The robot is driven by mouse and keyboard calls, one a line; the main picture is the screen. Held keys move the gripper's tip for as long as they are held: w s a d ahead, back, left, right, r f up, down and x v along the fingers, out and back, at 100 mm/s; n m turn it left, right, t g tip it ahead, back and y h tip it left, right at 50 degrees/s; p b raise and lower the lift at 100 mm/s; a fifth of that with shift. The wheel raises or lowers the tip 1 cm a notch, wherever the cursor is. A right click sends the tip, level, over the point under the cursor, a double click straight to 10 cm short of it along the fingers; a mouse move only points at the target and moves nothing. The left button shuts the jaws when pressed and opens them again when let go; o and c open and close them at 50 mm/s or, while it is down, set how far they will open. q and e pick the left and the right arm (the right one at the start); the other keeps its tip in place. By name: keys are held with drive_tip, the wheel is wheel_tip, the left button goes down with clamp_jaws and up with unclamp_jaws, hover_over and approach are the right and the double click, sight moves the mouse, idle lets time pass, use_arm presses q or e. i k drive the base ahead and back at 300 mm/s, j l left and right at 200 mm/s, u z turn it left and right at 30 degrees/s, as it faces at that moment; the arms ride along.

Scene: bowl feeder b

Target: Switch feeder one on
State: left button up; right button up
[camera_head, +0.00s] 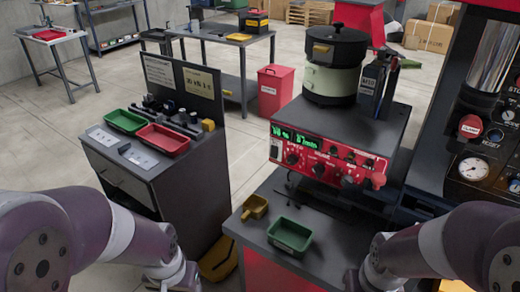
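A bowl feeder with a dark lidded bowl on a cream base (331,80) stands on a grey housing at the right of centre. Its red control panel (325,155) faces me, with a row of dark knobs and small switches along it. Two green displays (296,136) are lit at the panel's upper left; their digits are too small to read surely. I cannot tell the position of any switch. My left arm comes in at the lower left and my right arm at the lower right, both well short of the panel. Both grippers are below the picture's edge.
A green tray (290,236) and a small yellow scoop-like box (254,207) sit on the bench before the feeder. A dark bottle-like unit (371,88) stands beside the bowl. A cabinet with green and red trays (163,139) is at left. A gauge machine (474,168) is at right.

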sight(274, 150)
drive_tip(key=i+l+z, duration=0.1)
drive_tip(key=z, duration=0.35)
drive_tip(key=i+z, duration=0.25)
drive_tip(key=z, duration=0.15)
